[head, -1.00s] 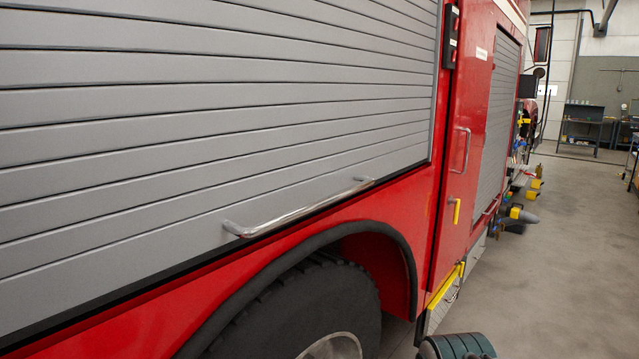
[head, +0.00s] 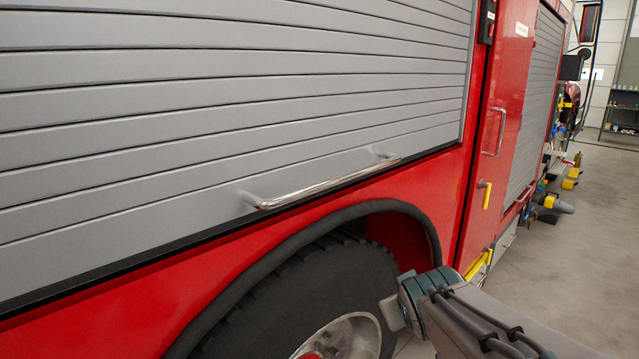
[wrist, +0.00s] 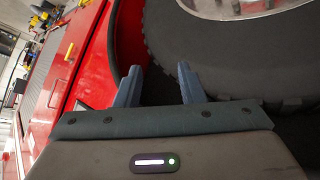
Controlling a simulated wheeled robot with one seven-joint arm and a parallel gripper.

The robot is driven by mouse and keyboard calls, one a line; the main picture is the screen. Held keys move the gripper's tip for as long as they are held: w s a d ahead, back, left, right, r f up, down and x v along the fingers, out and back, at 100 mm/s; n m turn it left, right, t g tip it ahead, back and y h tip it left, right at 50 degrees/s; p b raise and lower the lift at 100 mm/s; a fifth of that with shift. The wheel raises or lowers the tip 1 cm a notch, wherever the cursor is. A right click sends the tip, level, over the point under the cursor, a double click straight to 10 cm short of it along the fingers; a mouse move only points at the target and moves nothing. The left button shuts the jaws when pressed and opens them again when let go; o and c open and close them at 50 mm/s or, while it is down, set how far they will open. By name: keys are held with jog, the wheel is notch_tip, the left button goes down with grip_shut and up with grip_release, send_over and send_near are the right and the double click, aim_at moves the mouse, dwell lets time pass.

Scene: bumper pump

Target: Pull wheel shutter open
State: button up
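The wheel shutter (head: 190,125) is a grey slatted roller panel on the side of a red fire truck, above the wheel. It is down. Its silver bar handle (head: 325,187) runs along its lower edge, with nothing touching it. My arm shows at the lower right of the head view, below and to the right of the handle. In the wrist view my gripper (wrist: 158,84) has two blue-grey fingers standing apart with nothing between them. It points at the wheel arch and tyre. The handle is not in the wrist view.
The black tyre (head: 320,290) sits under the dark arch trim (head: 300,240). It also fills the upper right of the wrist view (wrist: 225,65). A red door (head: 497,125) with a vertical handle is right of the shutter. Clear grey floor (head: 592,250) lies to the right.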

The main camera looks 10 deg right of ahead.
aim_at(349, 179)
jog(key=w+d+r+n+t+y+b, duration=0.2)
jog(key=w+d+r+n+t, duration=0.2)
jog(key=w+r+n+t, duration=0.65)
jog(key=s+a+r+n+g+y+b, duration=0.1)
jog(key=s+a+r+n+g+y, duration=0.4)
jog(key=n+y, duration=0.8)
jog(key=shift+m+t, duration=0.25)
jog(key=shift+t, duration=0.4)
jog(key=p+x, duration=0.1)
jog(key=x, duration=1.1)
jog(key=shift+a+r+p, duration=0.15)
jog(key=shift+a+p, duration=0.2)
jog(key=shift+a, duration=0.05)
jog(key=shift+s, duration=0.1)
grip_shut()
